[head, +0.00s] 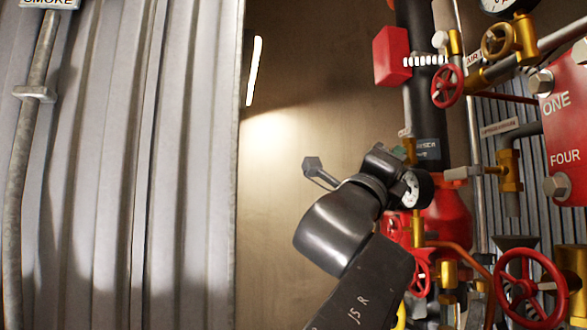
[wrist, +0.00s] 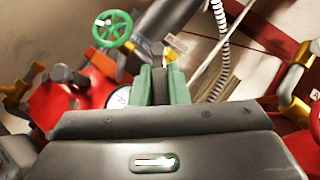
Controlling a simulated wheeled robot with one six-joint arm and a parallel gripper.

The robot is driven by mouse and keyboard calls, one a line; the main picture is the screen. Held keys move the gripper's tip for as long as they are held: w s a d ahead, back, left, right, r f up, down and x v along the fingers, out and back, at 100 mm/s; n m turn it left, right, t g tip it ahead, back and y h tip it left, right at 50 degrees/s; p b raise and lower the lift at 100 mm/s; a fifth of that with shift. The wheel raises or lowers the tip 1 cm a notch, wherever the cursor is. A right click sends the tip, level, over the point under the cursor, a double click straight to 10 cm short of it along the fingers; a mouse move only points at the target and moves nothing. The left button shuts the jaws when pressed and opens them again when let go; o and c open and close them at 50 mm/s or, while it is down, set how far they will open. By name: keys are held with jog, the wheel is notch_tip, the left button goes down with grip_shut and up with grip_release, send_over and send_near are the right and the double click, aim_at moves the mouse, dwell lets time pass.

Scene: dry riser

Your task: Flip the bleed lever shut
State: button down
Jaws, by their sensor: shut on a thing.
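My gripper (wrist: 160,85) shows in the wrist view with two green finger pads closed on a dark grey piece (wrist: 160,88), which looks like the bleed lever. Its valve body is mostly hidden behind the fingers. In the head view my gripper (head: 403,153) is beside the black riser pipe (head: 428,110), and my wrist hides the lever there. I cannot tell the lever's angle from either view.
A red box (head: 391,57) and a red handwheel (head: 447,86) are above my gripper. A brass valve with a grey handle (head: 462,173) stands to the right. A large red handwheel (head: 528,288) is lower right. A corrugated metal wall (head: 110,170) fills the left.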

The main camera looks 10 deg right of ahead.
jog(key=n+y, duration=0.1)
jog(key=r+n+y, duration=0.1)
jog(key=n+y+p, duration=0.1)
jog(key=shift+s+r+n+t, duration=0.2)
jog(key=shift+s+n+t, duration=0.1)
jog(key=shift+s+n, duration=0.1)
jog(key=n+y+p, duration=0.1)
jog(key=p, duration=0.1)
jog(key=r+n+y+p, duration=0.1)
jog(key=n+p, duration=0.1)
jog(key=p, duration=0.1)
jog(key=shift+s+r+y, duration=0.15)
jog(key=shift+y, duration=0.15)
jog(key=shift+n+g+y, duration=0.4)
jog(key=shift+n+g, duration=0.1)
jog(key=shift+n, duration=0.4)
jog(key=shift+n+g+y, duration=0.5)
jog(key=shift+n, duration=0.1)
jog(key=c, duration=1.4)
grip_release()
